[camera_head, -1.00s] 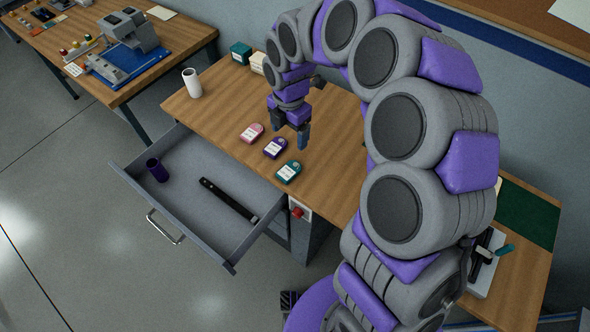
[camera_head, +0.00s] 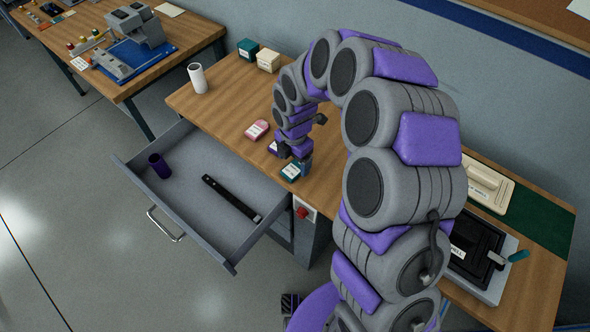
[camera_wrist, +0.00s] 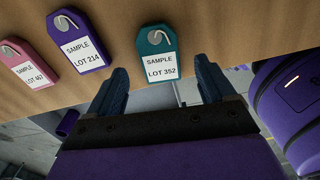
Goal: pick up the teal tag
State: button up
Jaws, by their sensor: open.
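The teal tag (camera_wrist: 158,42) lies on the wooden desk and reads "SAMPLE LOT 352" in the wrist view. My gripper (camera_wrist: 163,82) is open, with its two fingers apart just short of the tag's lower end and the tag lined up between them. Nothing is held. In the head view the teal tag (camera_head: 291,172) is near the desk's front edge, partly covered by my gripper (camera_head: 299,166). A purple tag (camera_wrist: 76,42) reading "SAMPLE LOT 214" and a pink tag (camera_wrist: 28,65) lie to its left.
An open drawer (camera_head: 190,222) below the desk's front edge holds a purple cup (camera_head: 159,166) and a dark bar (camera_head: 231,197). A white cylinder (camera_head: 197,78), a teal box (camera_head: 248,49) and a cream box (camera_head: 268,60) stand on the desk (camera_head: 225,105).

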aim_at(293, 169)
notch_tip(293, 169, down, 3)
jog(key=shift+a+f+b, duration=0.1)
jog(key=shift+f+b, duration=0.1)
jog(key=shift+b, duration=0.15)
jog(key=shift+r, duration=0.1)
jog(key=c, duration=1.2)
